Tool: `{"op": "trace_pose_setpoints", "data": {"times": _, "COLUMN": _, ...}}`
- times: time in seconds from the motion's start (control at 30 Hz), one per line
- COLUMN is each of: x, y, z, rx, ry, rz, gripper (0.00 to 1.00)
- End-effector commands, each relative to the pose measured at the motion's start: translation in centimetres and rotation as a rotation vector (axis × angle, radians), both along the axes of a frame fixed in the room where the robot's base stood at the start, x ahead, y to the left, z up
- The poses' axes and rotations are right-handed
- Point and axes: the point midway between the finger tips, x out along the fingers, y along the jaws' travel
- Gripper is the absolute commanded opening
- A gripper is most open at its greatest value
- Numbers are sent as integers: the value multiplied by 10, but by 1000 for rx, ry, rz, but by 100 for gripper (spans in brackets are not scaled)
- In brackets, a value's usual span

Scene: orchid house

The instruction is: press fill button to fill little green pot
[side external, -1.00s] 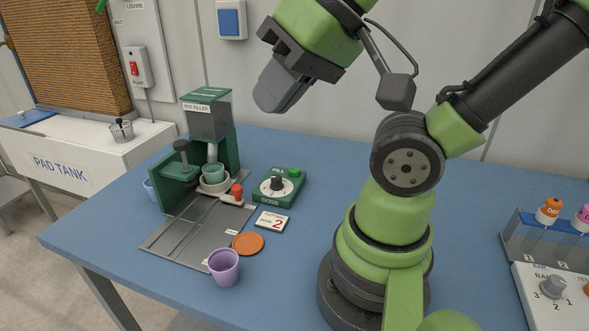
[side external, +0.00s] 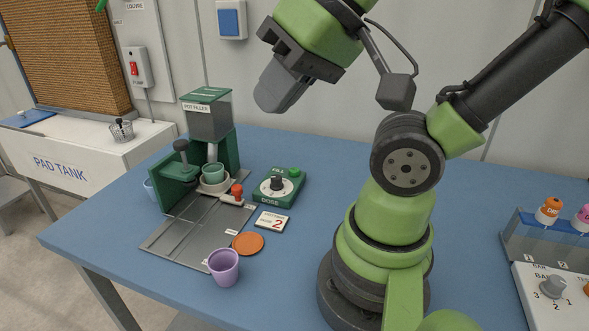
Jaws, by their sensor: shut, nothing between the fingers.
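The little green pot (side external: 213,173) stands upright under the spout of the pot filler (side external: 208,118), in a pale round holder (side external: 214,187). I cannot see what is inside the pot. The green dose box (side external: 279,188) is to the right of the filler. It has a black dial on a white face and a bright green button (side external: 295,172) at its back right corner, by the FILL label. My gripper (side external: 268,104) is shut and empty, high above the table, up and to the left of the dose box in the picture, clear of button and pot.
A red-knobbed lever (side external: 237,191) is beside the pot. A rack of vials (side external: 550,240) and a dial panel (side external: 553,288) stand at right.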

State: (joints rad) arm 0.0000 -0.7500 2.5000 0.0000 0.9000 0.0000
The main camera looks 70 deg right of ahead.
Motion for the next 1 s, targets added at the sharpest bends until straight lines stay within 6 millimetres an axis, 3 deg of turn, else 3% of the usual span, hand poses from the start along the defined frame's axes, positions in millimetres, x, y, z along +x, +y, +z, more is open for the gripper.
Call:
{"op": "trace_pose_setpoints", "data": {"times": 0.77, "x": 2, "y": -2, "z": 0, "rx": -8, "ry": -1, "rz": -4, "gripper": 0}}
{"op": "trace_pose_setpoints", "data": {"times": 0.87, "x": 11, "y": -12, "z": -1, "rx": -56, "ry": -6, "rz": -21, "gripper": 0}}
{"op": "trace_pose_setpoints", "data": {"times": 1.0, "x": 38, "y": -48, "z": -5, "rx": -223, "ry": -15, "rz": -62, "gripper": 0}}
